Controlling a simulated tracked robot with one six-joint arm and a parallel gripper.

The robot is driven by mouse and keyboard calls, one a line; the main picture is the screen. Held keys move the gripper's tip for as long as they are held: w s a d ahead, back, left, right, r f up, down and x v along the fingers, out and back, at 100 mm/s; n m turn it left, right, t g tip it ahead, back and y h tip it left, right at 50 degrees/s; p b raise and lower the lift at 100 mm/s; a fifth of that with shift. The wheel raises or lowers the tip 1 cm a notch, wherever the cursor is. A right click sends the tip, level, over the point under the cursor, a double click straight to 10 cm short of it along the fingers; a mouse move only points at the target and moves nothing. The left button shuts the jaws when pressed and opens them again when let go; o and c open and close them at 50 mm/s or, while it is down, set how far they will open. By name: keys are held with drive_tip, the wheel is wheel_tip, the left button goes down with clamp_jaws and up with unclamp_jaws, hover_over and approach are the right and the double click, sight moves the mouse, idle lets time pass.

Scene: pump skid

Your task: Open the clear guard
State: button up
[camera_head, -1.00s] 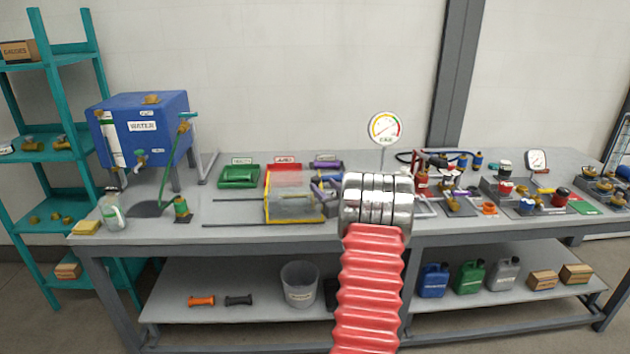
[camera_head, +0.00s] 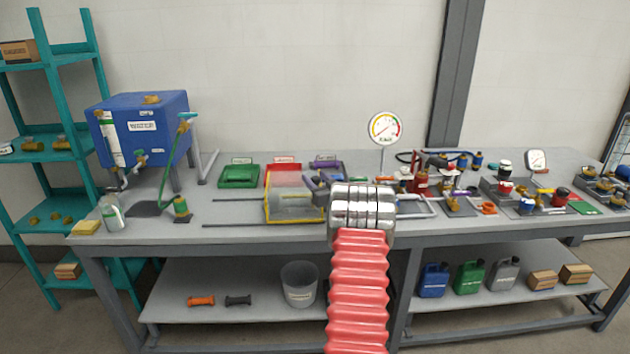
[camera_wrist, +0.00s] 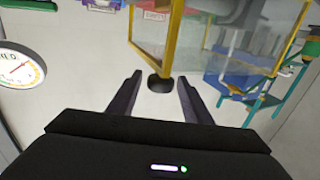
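The clear guard (camera_head: 283,209) is a see-through box with yellow edges on the bench, left of my arm, with two thin rails running out to its left. In the wrist view its clear panel (camera_wrist: 148,25) and a yellow edge (camera_wrist: 172,40) stand ahead. A dark knob or handle (camera_wrist: 160,88) sits at the lower end of that yellow edge. My gripper (camera_wrist: 159,79) is open, with one finger on either side of the dark knob. Contact with the knob cannot be told. In the head view my silver wrist hides most of the gripper.
Green (camera_head: 239,176), red (camera_head: 283,176) and purple (camera_head: 327,168) trays stand behind the guard. A dial gauge (camera_head: 385,128) stands behind my wrist. The blue water tank (camera_head: 140,130) is at the left. Pump parts crowd the bench's right.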

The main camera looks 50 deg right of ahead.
clamp_jaws()
idle(0.3)
drive_tip(key=shift+a, duration=0.15)
